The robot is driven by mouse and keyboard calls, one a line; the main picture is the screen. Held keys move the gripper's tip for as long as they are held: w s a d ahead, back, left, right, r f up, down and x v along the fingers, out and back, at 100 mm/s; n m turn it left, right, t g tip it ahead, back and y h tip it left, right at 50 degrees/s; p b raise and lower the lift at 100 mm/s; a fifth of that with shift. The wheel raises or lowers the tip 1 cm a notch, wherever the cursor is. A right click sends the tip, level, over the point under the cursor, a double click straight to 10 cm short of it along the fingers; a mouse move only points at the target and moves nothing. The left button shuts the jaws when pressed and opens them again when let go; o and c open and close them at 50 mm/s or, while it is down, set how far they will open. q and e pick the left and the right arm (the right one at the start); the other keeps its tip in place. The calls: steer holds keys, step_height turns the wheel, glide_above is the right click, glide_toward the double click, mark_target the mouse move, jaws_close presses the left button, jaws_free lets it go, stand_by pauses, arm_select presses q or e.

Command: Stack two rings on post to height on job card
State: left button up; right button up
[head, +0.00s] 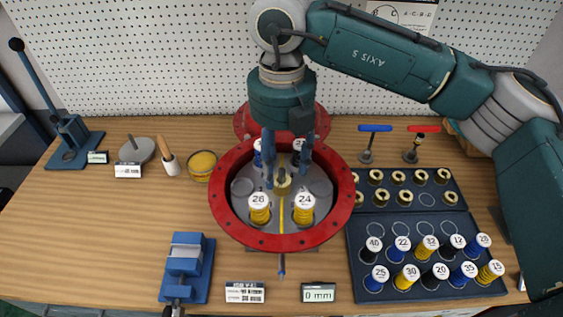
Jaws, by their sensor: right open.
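A red round housing (227,215) stands at the table's middle, with a grey inner plate. Inside it, spools with white caps marked 26 (259,208) and 24 (304,208) stand at the front; two more stand at the back, partly hidden. A brass-coloured piece (283,184) sits at the centre; I cannot tell whether it is a ring or the post's top. My right gripper (285,175) points down over the housing, open, its fingers on either side of this piece. A printed card (245,291) and a display reading 0 mm (318,292) lie in front. My left gripper is out of view.
A dark tray (397,226) at right holds several numbered spools in front and brass rings (381,198) behind, with some empty places. A blue vise (187,265) is front left. Blue-handled (375,128) and red-handled (422,129) tools stand behind the tray. The left tabletop is mostly clear.

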step_height(320, 180, up, 12)
steer(key=shift+f, duration=0.2)
stand_by(0.4)
